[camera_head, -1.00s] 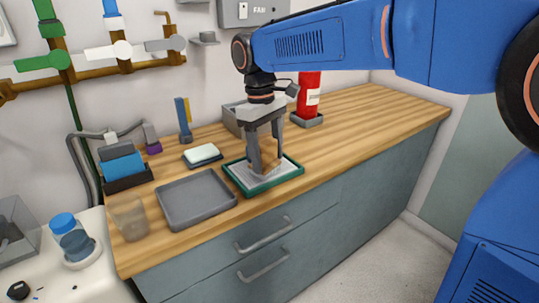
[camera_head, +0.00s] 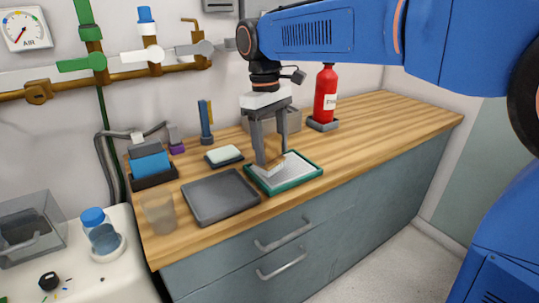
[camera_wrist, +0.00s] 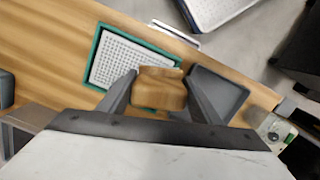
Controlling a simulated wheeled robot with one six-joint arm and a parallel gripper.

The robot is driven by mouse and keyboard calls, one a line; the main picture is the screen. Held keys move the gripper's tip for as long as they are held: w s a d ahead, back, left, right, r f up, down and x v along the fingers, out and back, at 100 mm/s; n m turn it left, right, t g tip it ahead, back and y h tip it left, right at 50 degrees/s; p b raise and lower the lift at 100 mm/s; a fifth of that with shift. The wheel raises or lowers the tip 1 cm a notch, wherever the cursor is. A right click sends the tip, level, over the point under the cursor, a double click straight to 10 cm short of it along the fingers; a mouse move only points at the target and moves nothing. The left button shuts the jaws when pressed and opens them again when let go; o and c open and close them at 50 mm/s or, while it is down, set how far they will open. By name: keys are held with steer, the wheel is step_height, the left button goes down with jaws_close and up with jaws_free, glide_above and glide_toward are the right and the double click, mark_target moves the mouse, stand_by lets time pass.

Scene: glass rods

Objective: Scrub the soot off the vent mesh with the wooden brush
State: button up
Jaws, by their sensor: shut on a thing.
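The vent mesh (camera_head: 298,170) is a pale grid in a green frame (camera_head: 290,186) on the wooden counter. In the wrist view the mesh (camera_wrist: 122,62) shows small dark dots or holes, and I see no clear soot patch. My gripper (camera_head: 271,162) is shut on the wooden brush (camera_head: 274,158), above the left part of the mesh. In the wrist view the brown brush block (camera_wrist: 158,90) sits between both fingers, beside the frame's right edge. Its bristles are mostly hidden, and I cannot tell whether they touch the mesh.
A grey tray (camera_head: 220,213) lies just left of the mesh, with a clear beaker (camera_head: 158,212) beyond it. A sponge on a dish (camera_head: 223,155) and a grey box (camera_head: 293,121) stand behind. A red extinguisher (camera_head: 325,95) is at the back right. The right counter is clear.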

mark_target(273, 138)
steer(key=shift+d+r, duration=0.1)
steer(key=shift+r, duration=1.7)
